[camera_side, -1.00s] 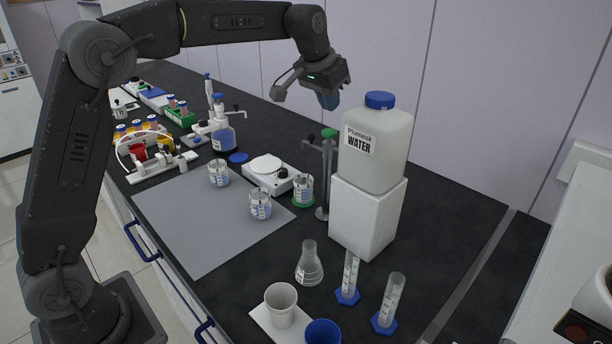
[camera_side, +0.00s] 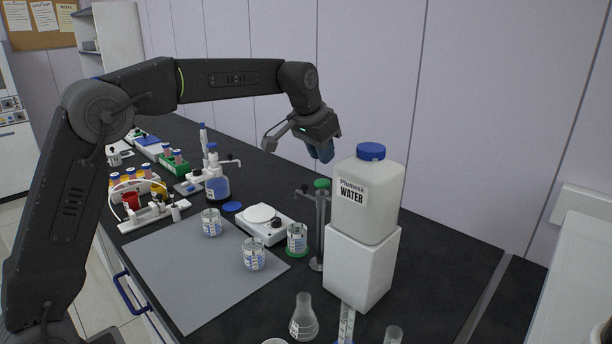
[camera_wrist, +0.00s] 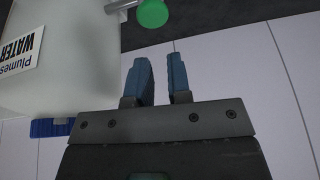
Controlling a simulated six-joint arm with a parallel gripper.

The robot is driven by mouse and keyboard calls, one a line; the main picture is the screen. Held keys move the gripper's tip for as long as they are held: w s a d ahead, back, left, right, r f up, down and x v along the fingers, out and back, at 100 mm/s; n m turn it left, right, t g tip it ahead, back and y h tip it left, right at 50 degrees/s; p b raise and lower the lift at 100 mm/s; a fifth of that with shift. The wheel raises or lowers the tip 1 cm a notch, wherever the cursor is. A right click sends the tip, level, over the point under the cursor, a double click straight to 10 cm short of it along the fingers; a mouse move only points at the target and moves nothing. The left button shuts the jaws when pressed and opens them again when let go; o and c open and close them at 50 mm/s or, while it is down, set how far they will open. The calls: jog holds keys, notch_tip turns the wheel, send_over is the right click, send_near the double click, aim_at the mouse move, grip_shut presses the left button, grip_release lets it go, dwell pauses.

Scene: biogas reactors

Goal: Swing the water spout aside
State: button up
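The water spout is a metal post (camera_side: 320,228) with a green cap (camera_side: 321,183) and a thin side arm at its top pointing left. It stands upright just left of the white water container (camera_side: 366,200), labelled "Plumesk WATER". In the wrist view the green cap (camera_wrist: 152,13) and a bit of metal arm (camera_wrist: 119,5) show at the top edge. The rest of the spout is out of that view. My gripper (camera_side: 322,153) is above the green cap, apart from it. Its two blue fingers (camera_wrist: 160,68) are parted by a narrow gap with nothing between them.
The container, with its blue lid (camera_side: 371,151), rests on a white block (camera_side: 360,268) close to my gripper. A balance (camera_side: 263,224) and beakers (camera_side: 254,255) stand left of the post. Flasks (camera_side: 304,318) stand in front. The wall is behind.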

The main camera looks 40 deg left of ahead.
aim_at(305, 184)
jog(key=shift+o, duration=1.4)
jog(key=m, duration=0.4)
jog(key=shift+a+f, duration=0.15)
jog(key=shift+a, duration=0.15)
jog(key=m, duration=0.2)
jog(key=shift+a+m+g+y, duration=0.2)
jog(key=shift+m+g+y, duration=0.1)
jog(key=shift+g, duration=0.1)
jog(key=shift+w+a+f+m+g+y, duration=0.1)
jog(key=shift+a+f+m+g+y, duration=0.45)
jog(key=shift+f+m, duration=1.65)
jog(key=shift+w+a+f+m+g+h, duration=0.2)
jog(key=shift+a+f+m, duration=0.75)
jog(key=shift+m, duration=2.3)
jog(key=shift+s+a+f+m+g+y, duration=0.1)
jog(key=shift+a+f+m+g+y, duration=0.45)
jog(key=shift+f+m, duration=1.65)
jog(key=shift+w+r+m, duration=0.2)
jog(key=shift+r+m, duration=0.35)
jog(key=shift+r, duration=0.05)
jog(key=shift+w+d, duration=0.25)
jog(key=shift+w, duration=0.8)
